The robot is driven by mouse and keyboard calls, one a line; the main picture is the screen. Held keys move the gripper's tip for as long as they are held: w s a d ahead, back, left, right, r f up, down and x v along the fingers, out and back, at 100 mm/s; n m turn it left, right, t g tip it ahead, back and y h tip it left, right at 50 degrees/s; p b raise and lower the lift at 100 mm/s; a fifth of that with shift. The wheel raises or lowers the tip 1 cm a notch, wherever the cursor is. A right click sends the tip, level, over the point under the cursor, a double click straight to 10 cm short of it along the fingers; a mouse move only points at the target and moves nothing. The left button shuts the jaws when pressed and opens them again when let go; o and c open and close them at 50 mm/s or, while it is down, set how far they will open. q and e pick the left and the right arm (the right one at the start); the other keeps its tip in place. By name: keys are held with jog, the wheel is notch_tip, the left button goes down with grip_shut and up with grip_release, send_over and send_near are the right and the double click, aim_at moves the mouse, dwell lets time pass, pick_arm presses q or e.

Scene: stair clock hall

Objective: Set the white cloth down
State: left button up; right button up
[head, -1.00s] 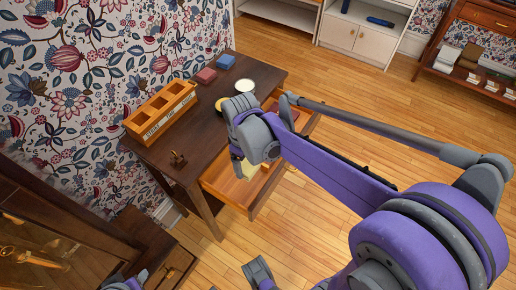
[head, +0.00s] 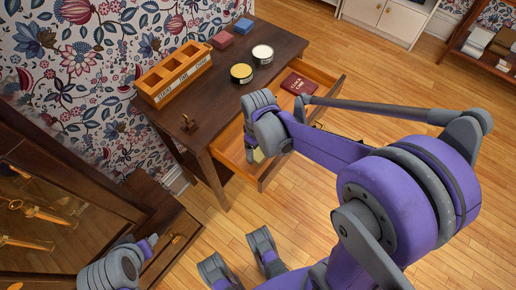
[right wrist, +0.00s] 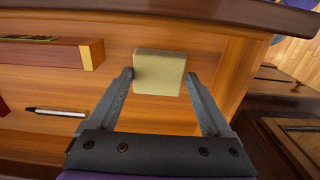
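The white cloth (right wrist: 160,72) looks like a small, thick, pale cream square. In the right wrist view it sits between the fingertips of my right gripper (right wrist: 160,78), which meet its two sides. In the head view the cloth (head: 257,155) shows just below my right wrist, over the near end of the open drawer (head: 262,180); the wrist hides the fingers. I cannot tell whether the cloth touches the drawer floor.
The drawer also holds a red book (head: 299,83) and a pen (right wrist: 57,112). On the desk (head: 225,95) stand a wooden sorter (head: 172,76), a stamp (head: 189,123), two round tins, and red and blue blocks. A glass-fronted clock case (head: 50,215) stands at the left.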

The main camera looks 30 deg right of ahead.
aim_at(258, 152)
jog(key=shift+o, duration=1.1)
notch_tip(258, 152, up, 11)
jog(key=p, duration=0.3)
jog(key=s+a+m+t, duration=0.1)
jog(key=s, duration=0.2)
jog(key=s+a+m+t, duration=0.1)
jog(key=s+m+t, duration=0.1)
jog(key=s, duration=0.2)
jog(key=s+a+f+m+t, duration=0.1)
jog(key=s, duration=0.3)
jog(key=shift+a+f+t, duration=0.1)
jog(key=shift+a+t, duration=0.05)
jog(key=shift+t, duration=0.15)
jog(key=shift+s+a+f+m, duration=0.1)
jog(key=shift+s+m, duration=0.05)
jog(key=shift+m, duration=0.15)
jog(key=shift+c, duration=0.2)
